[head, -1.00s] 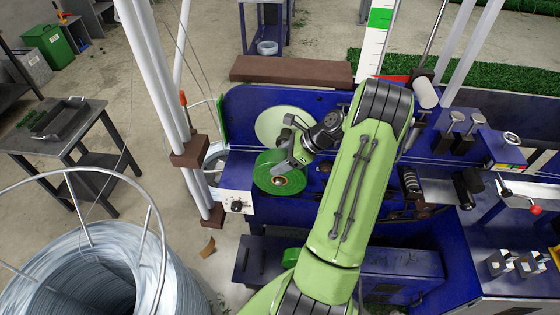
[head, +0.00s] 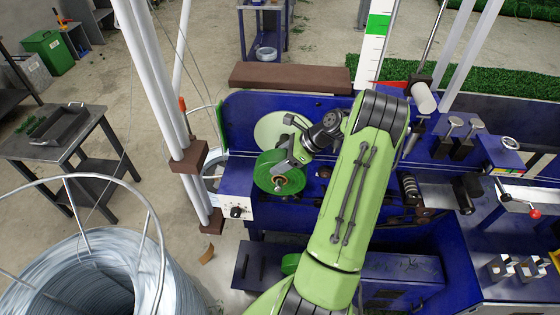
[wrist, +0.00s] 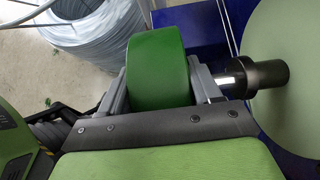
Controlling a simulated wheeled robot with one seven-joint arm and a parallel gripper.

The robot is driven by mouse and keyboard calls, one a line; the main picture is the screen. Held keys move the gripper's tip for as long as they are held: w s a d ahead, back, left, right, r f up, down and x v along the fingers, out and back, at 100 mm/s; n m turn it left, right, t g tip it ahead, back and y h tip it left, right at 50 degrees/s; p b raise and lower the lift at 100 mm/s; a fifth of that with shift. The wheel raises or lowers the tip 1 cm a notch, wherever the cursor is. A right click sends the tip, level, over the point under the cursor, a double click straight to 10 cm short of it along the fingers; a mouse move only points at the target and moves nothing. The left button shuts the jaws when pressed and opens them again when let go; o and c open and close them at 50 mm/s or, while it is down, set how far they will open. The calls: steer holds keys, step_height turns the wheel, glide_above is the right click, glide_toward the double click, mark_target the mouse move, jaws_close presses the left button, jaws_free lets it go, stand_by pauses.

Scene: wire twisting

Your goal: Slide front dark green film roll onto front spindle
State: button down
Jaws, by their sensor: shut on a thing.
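The dark green film roll (head: 268,180) is in my gripper (head: 285,168), in front of the blue machine panel. In the wrist view the roll (wrist: 158,62) sits between the two grey fingers, which are shut on its sides. The front spindle (wrist: 255,78) is a black hub with a bright metal pin, standing out from a large light green disc (wrist: 290,50). The pin points towards the roll and its end is hidden behind the right finger. I cannot tell whether it enters the roll's hole. The disc (head: 272,130) shows behind the roll in the head view.
A large wire coil (head: 80,270) is at the lower left. Another green roll (head: 290,262) is low down, partly hidden by my arm. The machine's levers are at the right.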

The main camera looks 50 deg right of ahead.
steer(key=shift+w+d+r, duration=0.1)
steer(key=shift+w+d, duration=0.95)
steer(key=shift+d, duration=0.3)
steer(key=shift+w+d, duration=1.05)
steer(key=shift+d, duration=0.25)
steer(key=shift+c, duration=0.7)
jaws_free()
steer(key=v, duration=1.5)
steer(key=shift+s+r, duration=0.25)
steer(key=shift+s, duration=0.05)
steer(key=shift+d, duration=0.1)
